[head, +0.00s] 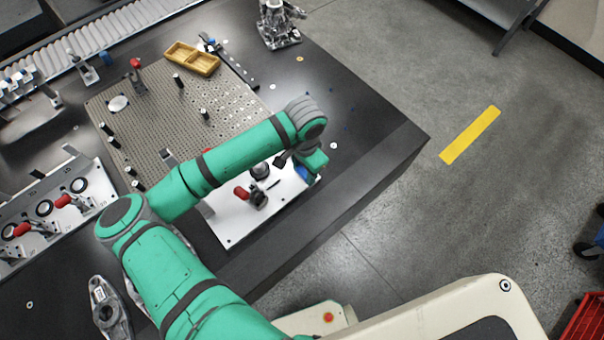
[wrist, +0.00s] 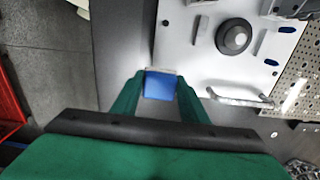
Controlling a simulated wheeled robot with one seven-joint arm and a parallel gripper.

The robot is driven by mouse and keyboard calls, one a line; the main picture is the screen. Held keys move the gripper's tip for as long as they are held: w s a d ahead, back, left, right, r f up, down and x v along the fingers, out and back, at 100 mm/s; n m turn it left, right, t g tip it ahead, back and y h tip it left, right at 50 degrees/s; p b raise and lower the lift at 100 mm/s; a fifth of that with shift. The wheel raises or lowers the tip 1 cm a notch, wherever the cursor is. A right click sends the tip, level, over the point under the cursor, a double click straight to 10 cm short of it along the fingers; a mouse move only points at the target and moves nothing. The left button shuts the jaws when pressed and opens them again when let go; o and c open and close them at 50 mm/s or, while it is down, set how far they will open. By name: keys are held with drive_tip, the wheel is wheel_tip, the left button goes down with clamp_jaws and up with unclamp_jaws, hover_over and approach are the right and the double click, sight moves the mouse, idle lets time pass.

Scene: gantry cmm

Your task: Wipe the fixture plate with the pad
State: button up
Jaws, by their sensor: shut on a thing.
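My gripper (wrist: 160,88) is shut on a blue pad (wrist: 159,84), with a green finger on each side of it. In the head view the pad (head: 302,174) shows as a bit of blue beside my wrist, and my fingers are mostly hidden. A pale smooth plate (head: 229,231) with a red-handled clamp lies under my forearm, and the pad is at its right-hand end. In the wrist view the pad overlaps the edge of this plate (wrist: 184,38); I cannot tell whether they touch. A perforated grey plate (head: 150,128) lies beyond it. Either could be the fixture plate.
A round black knob (wrist: 234,38) and a metal bar (wrist: 240,98) stand near the pad. Clamps with red handles (head: 65,201) are at left. The dark table's right end (head: 375,130) is mostly clear.

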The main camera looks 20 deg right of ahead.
drive_tip(key=shift+w+r, duration=0.1)
drive_tip(key=shift+r, duration=1.35)
